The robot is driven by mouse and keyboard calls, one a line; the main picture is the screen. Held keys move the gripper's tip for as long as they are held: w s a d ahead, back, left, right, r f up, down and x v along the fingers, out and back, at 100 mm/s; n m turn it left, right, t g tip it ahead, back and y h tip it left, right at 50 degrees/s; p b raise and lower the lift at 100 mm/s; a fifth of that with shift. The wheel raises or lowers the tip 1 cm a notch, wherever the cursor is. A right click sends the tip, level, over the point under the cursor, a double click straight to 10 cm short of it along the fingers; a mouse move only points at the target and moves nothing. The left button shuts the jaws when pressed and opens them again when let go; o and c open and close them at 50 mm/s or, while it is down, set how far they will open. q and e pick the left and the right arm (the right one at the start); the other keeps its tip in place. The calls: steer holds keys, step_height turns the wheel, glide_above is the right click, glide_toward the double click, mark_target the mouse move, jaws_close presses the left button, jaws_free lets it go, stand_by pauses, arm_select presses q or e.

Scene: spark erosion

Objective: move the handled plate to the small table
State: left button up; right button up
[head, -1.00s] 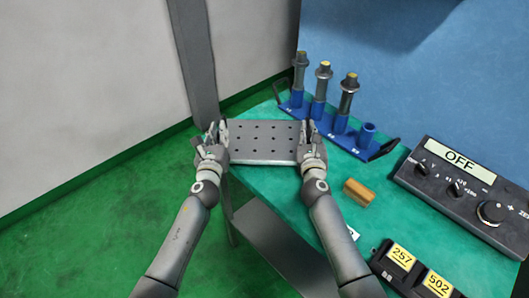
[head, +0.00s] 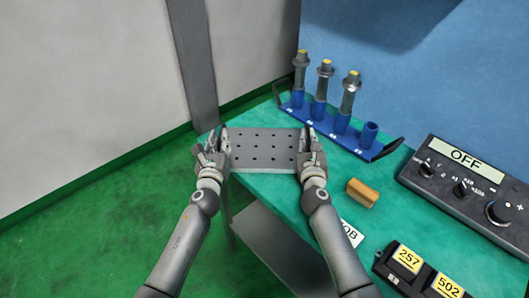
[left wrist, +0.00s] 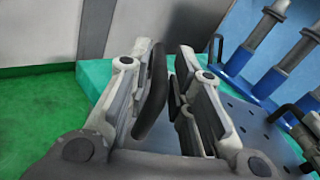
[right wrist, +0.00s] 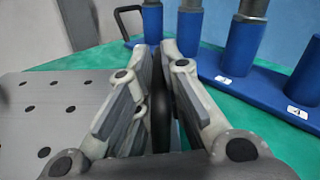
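The handled plate (head: 262,148) is a flat grey plate with rows of dark holes, lying level at the near-left corner of the green table in the head view. Its holed face also shows in the right wrist view (right wrist: 50,112). My left gripper (head: 216,142) is at the plate's left end, its fingers around a dark curved handle (left wrist: 152,95). My right gripper (head: 308,140) is at the right end, its fingers closed about the other dark handle (right wrist: 160,105). Whether the plate touches the table is hidden. I cannot identify the small table.
A blue rack (head: 340,137) with several upright sockets, some holding grey tools, stands close behind the plate. A tan block (head: 362,193), a white card (head: 352,233), a control box reading OFF (head: 465,185) and black numbered blocks (head: 410,262) lie right. Green floor (head: 110,230) is clear at left.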

arm_select(q)
steer(key=shift+o, duration=0.5)
steer(key=shift+d+r, duration=0.3)
arm_select(e)
steer(key=shift+o, duration=0.2)
steer(key=shift+s+a, duration=0.15)
steer(key=shift+a, duration=0.15)
arm_select(q)
steer(key=shift+s+a+f, duration=0.15)
steer(key=shift+s+f, duration=0.05)
steer(key=shift+s, duration=0.3)
arm_select(e)
steer(key=shift+o, duration=0.2)
steer(key=shift+d, duration=0.1)
steer(key=shift+d+r, duration=0.15)
steer(key=shift+r, duration=0.05)
steer(key=shift+s, duration=0.15)
arm_select(q)
steer(key=s, duration=0.7)
steer(key=shift+a, duration=0.35)
arm_select(e)
steer(key=s, duration=1.1)
steer(key=shift+s+a, duration=0.35)
steer(key=shift+s, duration=0.05)
arm_select(q)
steer(key=shift+f, duration=0.1)
arm_select(e)
steer(key=shift+f, duration=0.1)
